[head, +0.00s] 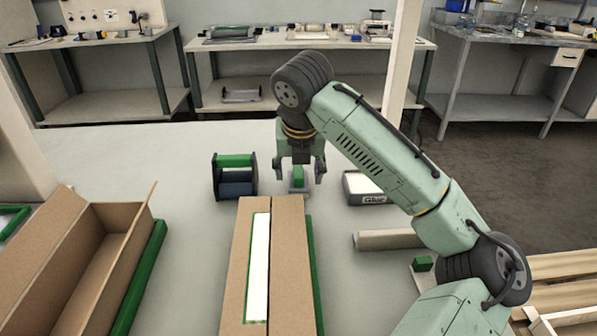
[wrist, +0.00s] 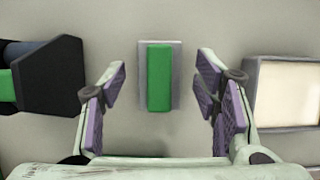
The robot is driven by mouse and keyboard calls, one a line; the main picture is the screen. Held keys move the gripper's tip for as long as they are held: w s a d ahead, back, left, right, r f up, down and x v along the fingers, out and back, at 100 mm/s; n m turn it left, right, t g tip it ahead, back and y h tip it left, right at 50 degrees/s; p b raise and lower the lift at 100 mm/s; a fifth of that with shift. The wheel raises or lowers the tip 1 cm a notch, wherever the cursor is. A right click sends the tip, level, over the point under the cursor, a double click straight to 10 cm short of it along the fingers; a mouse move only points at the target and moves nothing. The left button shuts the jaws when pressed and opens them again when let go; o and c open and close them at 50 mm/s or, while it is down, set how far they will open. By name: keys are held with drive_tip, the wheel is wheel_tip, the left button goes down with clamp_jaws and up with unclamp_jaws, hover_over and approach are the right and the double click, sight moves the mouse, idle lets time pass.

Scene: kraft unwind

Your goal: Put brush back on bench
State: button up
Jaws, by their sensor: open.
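A small block with a green top and a grey base, which looks like the brush (head: 298,178), rests on the pale grey bench (head: 190,285). In the wrist view the brush (wrist: 159,77) lies upright in the picture, just ahead of and between the finger pads. My gripper (head: 300,172) is open above it, with one finger to each side. In the wrist view my gripper (wrist: 161,90) shows clear gaps between both pads and the brush. Nothing is held.
A closed carton (head: 285,250) lies in front, with an open carton (head: 65,250) at far left. A wooden piece (head: 388,239) lies to the right.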

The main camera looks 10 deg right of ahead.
drive_tip(key=v, duration=1.1)
drive_tip(key=shift+r, duration=0.2)
